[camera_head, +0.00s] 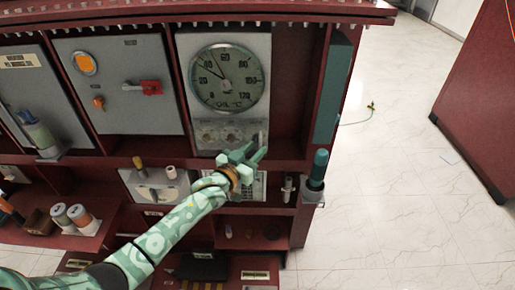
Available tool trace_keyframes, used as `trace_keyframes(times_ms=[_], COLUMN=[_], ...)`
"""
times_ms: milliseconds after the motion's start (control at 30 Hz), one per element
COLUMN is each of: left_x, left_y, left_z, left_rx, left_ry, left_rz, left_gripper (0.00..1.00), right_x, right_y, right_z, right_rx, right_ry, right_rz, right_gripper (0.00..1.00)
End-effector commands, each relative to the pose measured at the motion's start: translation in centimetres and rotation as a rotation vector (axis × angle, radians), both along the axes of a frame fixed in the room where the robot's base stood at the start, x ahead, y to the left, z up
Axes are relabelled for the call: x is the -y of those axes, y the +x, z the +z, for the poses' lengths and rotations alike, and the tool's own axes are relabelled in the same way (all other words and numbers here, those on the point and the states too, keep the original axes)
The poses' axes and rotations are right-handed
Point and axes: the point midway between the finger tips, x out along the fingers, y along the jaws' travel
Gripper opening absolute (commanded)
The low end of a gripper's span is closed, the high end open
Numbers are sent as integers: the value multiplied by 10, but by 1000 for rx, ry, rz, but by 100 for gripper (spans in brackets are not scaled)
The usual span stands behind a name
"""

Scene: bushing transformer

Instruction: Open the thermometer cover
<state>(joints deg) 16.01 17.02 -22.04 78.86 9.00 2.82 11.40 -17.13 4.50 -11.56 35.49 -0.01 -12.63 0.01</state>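The thermometer (227,82) is a large round dial in a pale grey box in the upper middle of the red cabinet. Its face looks covered and the box front looks closed. A small pale upright piece (263,136), perhaps a handle, is at the box's lower right corner. My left gripper (257,150) is just below that corner, its green fingers apart and pointing up and right. I see nothing between them. Whether a finger touches the box is unclear. My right gripper is not in view.
Left of the thermometer is a grey panel (118,100) with a red knob (148,86). A dark teal cylinder (318,170) stands at the cabinet's right edge. Spools (78,215) and small items fill lower shelves. The marble floor (400,160) at right is mostly clear.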

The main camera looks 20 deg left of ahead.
Motion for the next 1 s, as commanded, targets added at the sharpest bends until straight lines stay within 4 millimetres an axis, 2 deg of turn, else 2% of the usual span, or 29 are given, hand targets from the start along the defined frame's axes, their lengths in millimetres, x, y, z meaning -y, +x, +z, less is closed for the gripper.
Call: trace_keyframes(times_ms=[200, 467, 567, 600, 867, 1000], left_x=[6, 6, 6, 6, 4, 1], left_y=[17, 18, 18, 18, 17, 10], left_z=[-1, 0, 0, 0, 0, 0], left_rx=[-1, -2, -1, -1, -1, -1], left_ry=[1, 2, 1, 1, 3, 5], left_rz=[0, 0, 0, 0, -3, -19], left_gripper=[31, 31, 6, 0, 0, 0], right_x=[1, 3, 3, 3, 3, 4], right_y=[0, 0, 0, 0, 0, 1], right_z=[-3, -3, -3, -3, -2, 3], right_rx=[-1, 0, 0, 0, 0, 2], right_ry=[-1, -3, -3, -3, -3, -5], right_rz=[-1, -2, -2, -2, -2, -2], right_gripper=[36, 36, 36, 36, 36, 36])
